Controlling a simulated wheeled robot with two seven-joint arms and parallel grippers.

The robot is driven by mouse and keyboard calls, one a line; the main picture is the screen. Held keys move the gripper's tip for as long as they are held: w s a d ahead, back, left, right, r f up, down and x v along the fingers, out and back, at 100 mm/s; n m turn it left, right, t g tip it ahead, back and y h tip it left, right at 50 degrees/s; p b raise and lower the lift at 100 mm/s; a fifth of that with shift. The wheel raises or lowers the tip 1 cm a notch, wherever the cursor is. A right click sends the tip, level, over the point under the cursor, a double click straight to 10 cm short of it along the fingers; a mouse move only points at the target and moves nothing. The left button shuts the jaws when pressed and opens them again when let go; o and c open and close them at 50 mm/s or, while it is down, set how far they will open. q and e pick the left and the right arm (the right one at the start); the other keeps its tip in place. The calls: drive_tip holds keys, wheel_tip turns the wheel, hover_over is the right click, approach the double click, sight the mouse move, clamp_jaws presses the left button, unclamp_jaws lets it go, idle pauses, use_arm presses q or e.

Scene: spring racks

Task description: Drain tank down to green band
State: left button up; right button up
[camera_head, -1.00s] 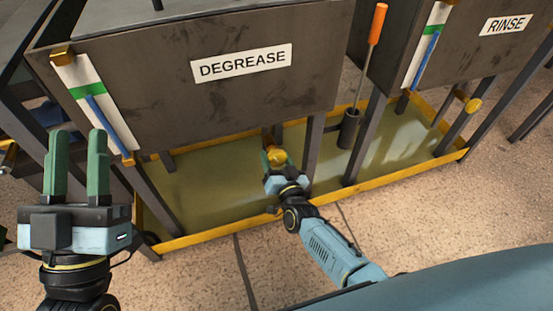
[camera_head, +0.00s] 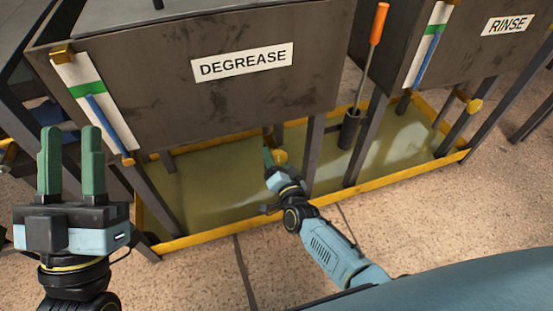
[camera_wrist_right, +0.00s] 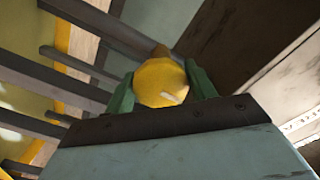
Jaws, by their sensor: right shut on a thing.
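The DEGREASE tank (camera_head: 170,95) is a dark stained box on legs. Its gauge is a white strip (camera_head: 119,115) with a green band (camera_head: 86,88) and a blue column (camera_head: 105,120). The column's top is at the band's lower edge. My right gripper (camera_head: 273,157) is shut on a yellow valve knob (camera_head: 281,156) under the tank. In the right wrist view the knob (camera_wrist_right: 161,83) sits between the two green fingers. My left gripper (camera_head: 71,160) is open and empty, left of the tank's front.
A yellow-rimmed tray (camera_head: 210,236) with murky liquid lies under the tanks. A RINSE tank (camera_head: 480,60) with its own gauge and yellow knob (camera_head: 474,106) stands at right. An orange-handled tool (camera_head: 378,25) stands in a dark holder (camera_head: 349,130) between the tanks. Floor is clear in front.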

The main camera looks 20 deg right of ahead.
drive_tip(key=o, duration=1)
use_arm(q)
drive_tip(key=shift+f, duration=0.1)
use_arm(e)
drive_tip(key=shift+s, duration=0.25)
drive_tip(key=s+p, duration=0.2)
drive_tip(key=s, duration=0.3)
drive_tip(key=shift+s+d+p, duration=0.15)
drive_tip(key=shift+s+p, duration=0.15)
drive_tip(key=shift+p, duration=0.1)
use_arm(q)
wheel_tip(320, 180, down, 14)
drive_tip(key=w+a+g+y+p, duration=0.1)
drive_tip(key=a+g+y+p, duration=0.1)
drive_tip(key=g, duration=0.9)
drive_tip(key=shift+w+y, duration=0.35)
drive_tip(key=shift+y, duration=0.55)
use_arm(e)
approach(278, 162)
drive_tip(key=shift+s+f, duration=0.1)
drive_tip(key=shift+s, duration=1.1)
use_arm(q)
drive_tip(key=shift+f, duration=0.1)
